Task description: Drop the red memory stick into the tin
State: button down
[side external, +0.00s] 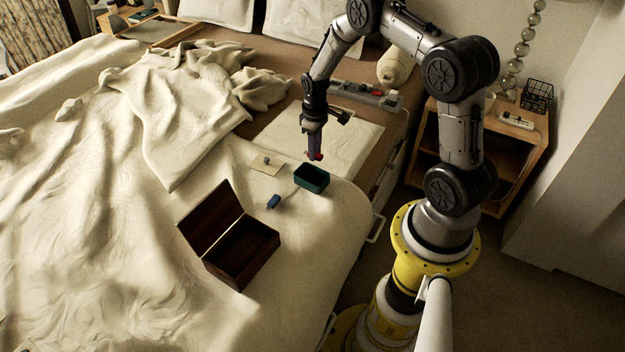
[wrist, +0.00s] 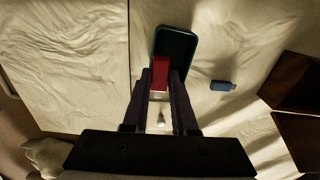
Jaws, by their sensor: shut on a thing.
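My gripper (side external: 314,154) is shut on the red memory stick (wrist: 159,73), which sits between the fingertips in the wrist view. In the side view a small red part of the stick (side external: 316,157) shows at the fingertips. The tin (side external: 312,181) is a small dark green open box on the bed. In the side view the gripper is above the tin. In the wrist view the tin (wrist: 187,36) lies beyond the fingertips, and the stick overlaps its near part. How high the stick is above the rim I cannot tell.
A blue memory stick (side external: 273,202) lies on the sheet left of the tin. A pale card with a small object (side external: 267,164) lies behind it. An open dark wooden box (side external: 243,262) stands in front. Bunched bedding (side external: 190,110) rises at the left.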

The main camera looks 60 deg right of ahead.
send_over(315, 178)
jog(key=shift+f, duration=2.45)
jog(key=c, duration=0.6)
grip_release()
jog(key=shift+r, duration=0.1)
notch_tip(315, 178, up, 14)
jog(key=shift+f, duration=0.15)
jog(key=shift+a, duration=0.1)
